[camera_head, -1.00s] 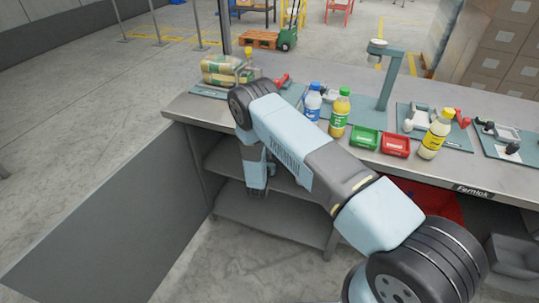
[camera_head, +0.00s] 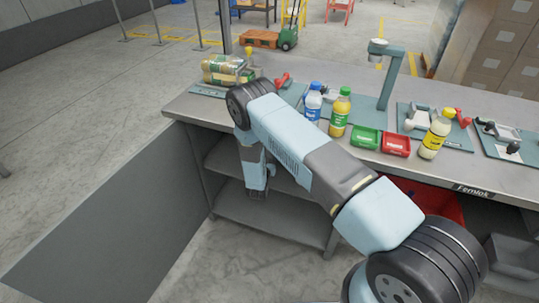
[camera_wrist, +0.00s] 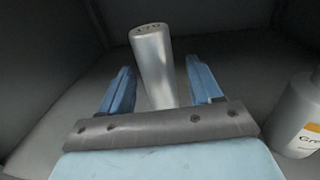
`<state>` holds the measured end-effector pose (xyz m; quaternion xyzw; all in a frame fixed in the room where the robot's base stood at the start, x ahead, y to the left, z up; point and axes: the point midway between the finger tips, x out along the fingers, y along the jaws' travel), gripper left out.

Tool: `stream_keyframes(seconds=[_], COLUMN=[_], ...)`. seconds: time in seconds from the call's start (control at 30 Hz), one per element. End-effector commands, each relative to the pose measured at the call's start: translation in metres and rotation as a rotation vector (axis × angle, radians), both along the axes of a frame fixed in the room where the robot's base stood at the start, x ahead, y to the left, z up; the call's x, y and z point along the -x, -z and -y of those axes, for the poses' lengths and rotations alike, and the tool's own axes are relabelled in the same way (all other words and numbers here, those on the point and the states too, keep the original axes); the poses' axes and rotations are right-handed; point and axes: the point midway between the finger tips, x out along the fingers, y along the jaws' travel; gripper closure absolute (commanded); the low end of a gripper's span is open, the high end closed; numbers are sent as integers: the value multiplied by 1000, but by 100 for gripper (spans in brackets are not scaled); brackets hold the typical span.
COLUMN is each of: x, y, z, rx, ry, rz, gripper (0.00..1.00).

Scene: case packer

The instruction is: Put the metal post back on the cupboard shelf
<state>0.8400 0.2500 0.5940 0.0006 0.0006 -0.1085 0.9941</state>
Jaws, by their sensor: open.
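The metal post (camera_wrist: 154,62) is a silver cylinder with dark marks like "170" on its top. In the wrist view it stands on a grey surface inside the cupboard, between and a little beyond the two blue fingers of my gripper (camera_wrist: 160,88). The fingers are open, with a gap on each side of the post. In the head view my gripper (camera_head: 256,190) reaches down in front of the cupboard shelf (camera_head: 275,215) under the counter. The post is hidden there.
A grey bottle (camera_wrist: 297,115) with a white and orange label stands close to the right of my gripper. Dark cupboard walls enclose the space.

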Motion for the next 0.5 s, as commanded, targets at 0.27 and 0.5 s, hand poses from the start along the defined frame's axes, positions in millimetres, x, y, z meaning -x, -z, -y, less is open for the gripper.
stream_keyframes(seconds=[0.27,0.5], x=[49,89], y=[0,0], z=[-12,-20], rx=[2,1], ry=[-3,-2], rz=[-1,0], gripper=[36,36])
